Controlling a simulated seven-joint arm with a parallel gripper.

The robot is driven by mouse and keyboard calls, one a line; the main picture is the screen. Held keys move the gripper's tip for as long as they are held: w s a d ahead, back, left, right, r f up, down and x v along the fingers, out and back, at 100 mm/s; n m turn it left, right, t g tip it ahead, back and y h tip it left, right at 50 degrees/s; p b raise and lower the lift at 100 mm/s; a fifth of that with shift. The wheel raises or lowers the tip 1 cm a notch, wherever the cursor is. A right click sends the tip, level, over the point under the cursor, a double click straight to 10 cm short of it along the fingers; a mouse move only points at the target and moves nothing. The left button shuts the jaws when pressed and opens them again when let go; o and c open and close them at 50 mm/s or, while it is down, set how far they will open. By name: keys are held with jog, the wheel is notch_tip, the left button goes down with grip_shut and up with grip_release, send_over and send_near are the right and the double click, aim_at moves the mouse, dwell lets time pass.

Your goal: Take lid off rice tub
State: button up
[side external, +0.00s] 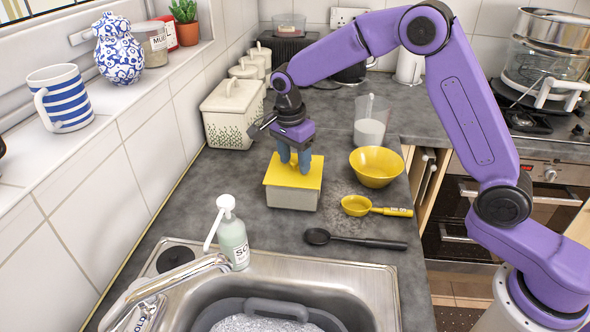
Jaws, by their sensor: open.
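The rice tub (292,198) is a light grey box standing on the dark counter behind the sink. Its flat yellow lid (281,177) sits on top of it. My gripper (294,168) points down with its blue-grey fingers right over the middle of the lid. The fingers are open, and they hide the lid's centre. I cannot tell whether the fingertips touch the lid.
A yellow bowl (377,166), a yellow scoop (357,206) and a black spoon (355,240) lie to the right. A soap bottle (233,241) stands in front by the sink (365,290). A cream bin (231,112) and a measuring jug (371,122) are behind.

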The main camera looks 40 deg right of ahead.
grip_shut()
jog(key=shift+r, duration=0.1)
